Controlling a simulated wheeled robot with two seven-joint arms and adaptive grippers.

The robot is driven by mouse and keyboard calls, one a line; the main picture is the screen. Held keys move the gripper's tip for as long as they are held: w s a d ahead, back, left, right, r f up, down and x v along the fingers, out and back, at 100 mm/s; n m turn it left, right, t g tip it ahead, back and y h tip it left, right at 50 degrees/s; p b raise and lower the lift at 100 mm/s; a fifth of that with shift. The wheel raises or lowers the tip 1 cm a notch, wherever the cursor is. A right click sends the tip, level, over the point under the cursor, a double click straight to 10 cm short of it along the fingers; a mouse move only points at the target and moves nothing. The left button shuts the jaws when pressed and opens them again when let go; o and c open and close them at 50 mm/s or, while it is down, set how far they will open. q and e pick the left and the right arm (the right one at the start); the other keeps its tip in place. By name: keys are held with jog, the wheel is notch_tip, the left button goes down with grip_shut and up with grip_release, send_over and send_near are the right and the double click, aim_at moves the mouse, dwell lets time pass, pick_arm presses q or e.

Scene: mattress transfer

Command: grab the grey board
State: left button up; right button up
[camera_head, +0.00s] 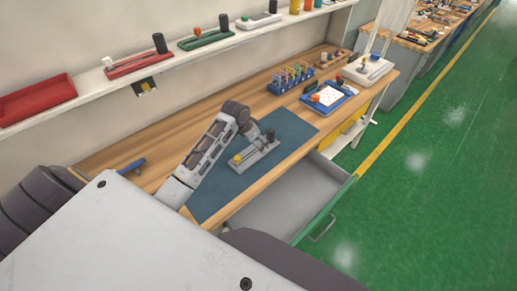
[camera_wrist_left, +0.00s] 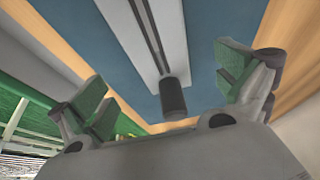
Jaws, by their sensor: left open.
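The grey board (camera_head: 262,152) lies on the blue mat (camera_head: 292,128) on the wooden bench. It carries a yellow knob (camera_head: 237,159) at its near-left end and an upright black cylinder (camera_head: 270,134) at its far end. In the left wrist view the grey board (camera_wrist_left: 125,28) runs up the picture, with the black cylinder (camera_wrist_left: 172,98) at its lower end. My left gripper (camera_wrist_left: 160,75) is open, its green-padded fingers on either side of the board and apart from it. In the head view its fingers are hidden behind my wrist. My right gripper is out of view.
An open grey drawer (camera_head: 290,197) juts out from the bench's front. A rack of coloured pieces (camera_head: 290,78) and a blue tray (camera_head: 328,96) stand farther right. A shelf (camera_head: 200,52) with a red tray (camera_head: 35,99) and other boards runs along the wall.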

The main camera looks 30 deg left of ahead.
aim_at(255, 148)
pick_arm(q)
jog(key=shift+f, duration=0.25)
jog(key=shift+p+x, duration=0.6)
jog(key=shift+x, duration=1.95)
jog(key=shift+s, duration=0.1)
jog(key=c, duration=1.4)
